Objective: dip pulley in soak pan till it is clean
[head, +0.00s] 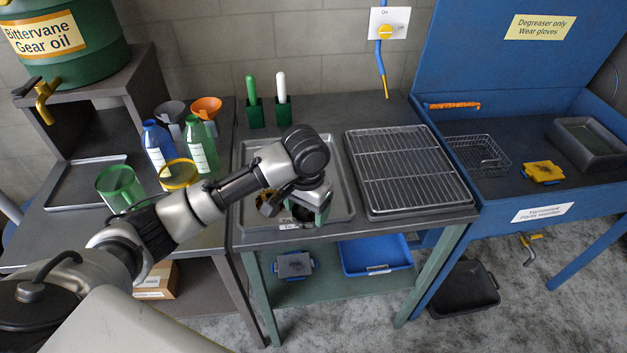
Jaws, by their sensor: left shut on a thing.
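My left gripper (306,209) is over the metal tray (247,222) on the middle bench, shut on a dark, dirty-looking round part, which I take to be the pulley (299,212). The gripper and wrist hide much of it, and I cannot tell whether it touches the tray. Another brownish round part (267,203) shows just left of the gripper. A grey pan (590,143) with dark greenish contents stands at the right in the blue parts washer; it looks like the soak pan. My right gripper is not in view.
A wire rack (408,168) on a tray lies right of the gripper. The blue washer (520,205) holds a wire basket (478,155) and a yellow-and-dark item (543,172). Bottles (160,148), funnels and a green jug (119,187) crowd the left bench.

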